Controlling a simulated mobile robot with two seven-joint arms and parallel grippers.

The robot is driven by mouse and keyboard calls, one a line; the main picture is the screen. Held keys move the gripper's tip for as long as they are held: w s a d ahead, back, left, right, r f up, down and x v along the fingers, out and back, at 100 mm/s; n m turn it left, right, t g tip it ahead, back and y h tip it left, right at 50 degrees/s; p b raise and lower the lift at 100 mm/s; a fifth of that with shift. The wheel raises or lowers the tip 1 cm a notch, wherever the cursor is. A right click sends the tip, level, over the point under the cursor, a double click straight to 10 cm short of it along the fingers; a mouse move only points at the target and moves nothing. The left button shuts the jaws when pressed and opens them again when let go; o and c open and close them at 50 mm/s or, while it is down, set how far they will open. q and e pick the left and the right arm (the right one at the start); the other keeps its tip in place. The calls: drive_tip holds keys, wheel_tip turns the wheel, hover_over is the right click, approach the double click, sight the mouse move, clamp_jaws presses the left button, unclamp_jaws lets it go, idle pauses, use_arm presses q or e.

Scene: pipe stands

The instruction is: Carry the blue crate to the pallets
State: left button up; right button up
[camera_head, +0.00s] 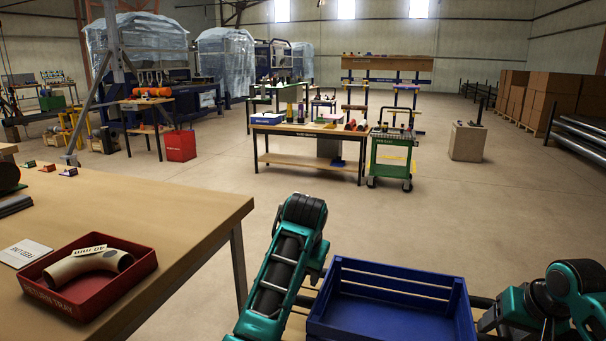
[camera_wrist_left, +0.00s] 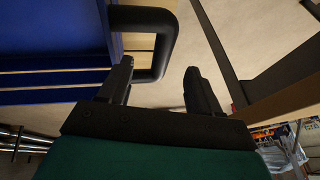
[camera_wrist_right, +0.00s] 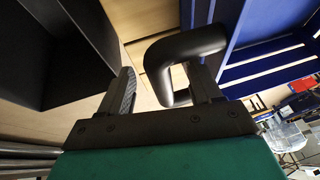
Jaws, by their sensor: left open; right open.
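The blue slatted crate (camera_head: 395,277) is at the bottom of the head view, between my two arms; its near part is cut off. In the left wrist view the crate (camera_wrist_left: 50,77) has a black loop handle (camera_wrist_left: 160,45) at its side. My left gripper (camera_wrist_left: 159,88) is open, with the handle bar showing between its fingers. In the right wrist view another black handle (camera_wrist_right: 185,46) stands out from the crate (camera_wrist_right: 232,22). My right gripper (camera_wrist_right: 165,88) is open around this handle, nearer its right finger. Cardboard boxes (camera_head: 553,95) stand on low pallets at the far right.
A wooden table (camera_head: 190,205) with a red return tray (camera_head: 118,287) holding a pipe elbow is close on the left. A workbench (camera_head: 310,133), green cart (camera_head: 391,155) and beige block (camera_head: 467,142) stand ahead. Pipes (camera_head: 580,135) lie at the right. Open floor lies between.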

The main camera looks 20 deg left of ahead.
drive_tip(key=shift+v, duration=2.45)
use_arm(q)
drive_tip(key=v, duration=1.2)
use_arm(e)
drive_tip(key=v, duration=1.2)
